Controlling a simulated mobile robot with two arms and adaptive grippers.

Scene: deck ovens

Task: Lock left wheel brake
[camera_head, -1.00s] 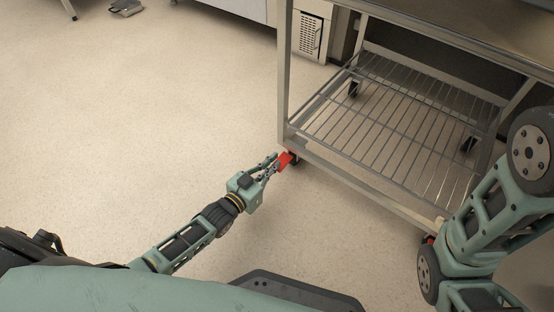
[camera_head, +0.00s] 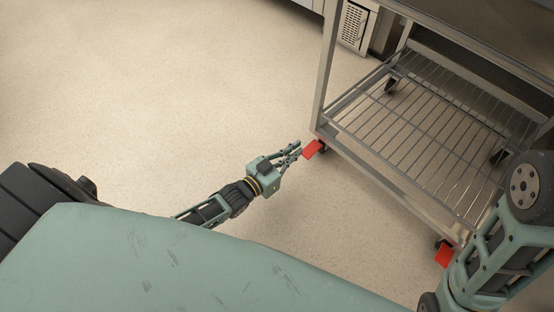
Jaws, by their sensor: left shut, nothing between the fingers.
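The steel cart (camera_head: 331,85) stands on caster wheels at the right, with a wire lower shelf. A red brake pedal (camera_head: 313,148) sits on the caster at its near left corner, partly over the dark wheel (camera_head: 323,148). My left gripper (camera_head: 299,150) is just left of this pedal, close to it with a small gap. Its fingers are shut and hold nothing. A second red pedal (camera_head: 445,257) shows at the near right corner of the cart, next to my right arm. My right gripper is outside the picture.
The floor (camera_head: 150,100) is clear at the left and behind my left gripper. A cabinet with a vent grille (camera_head: 353,25) stands at the back. The cart's frame and wire shelf (camera_head: 420,120) bound the space on the right.

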